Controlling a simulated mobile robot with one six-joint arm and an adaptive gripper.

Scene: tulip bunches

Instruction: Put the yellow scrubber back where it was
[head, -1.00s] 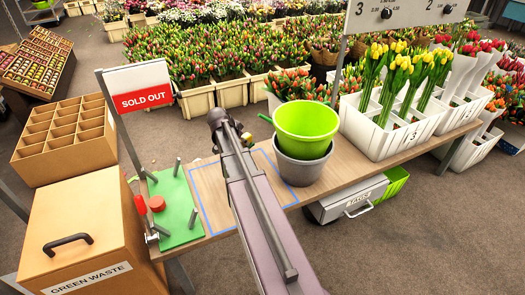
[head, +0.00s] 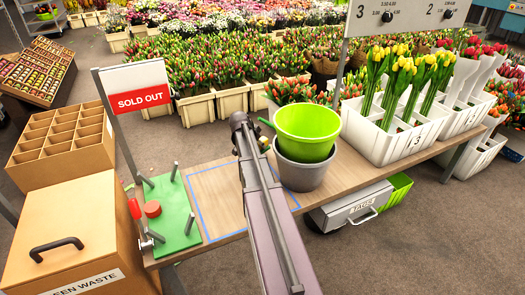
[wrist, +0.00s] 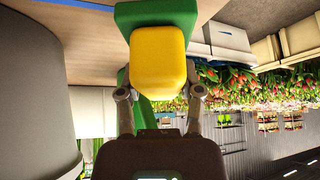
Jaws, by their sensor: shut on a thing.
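The yellow scrubber (wrist: 158,60) fills the middle of the wrist view. My gripper (wrist: 160,92) is shut on it, with one finger at each side. Green parts show behind and below the yellow block; I cannot tell whether they all belong to the scrubber. In the head view, the end of my arm (head: 240,122) is over the wooden table (head: 340,180), just left of the stacked buckets.
A lime bucket (head: 306,122) sits in a grey bucket (head: 303,175) close right of my arm. A blue outlined square (head: 215,195) is bare on the table. A green board with pegs (head: 172,225) lies left. White tulip crates (head: 385,138) stand right.

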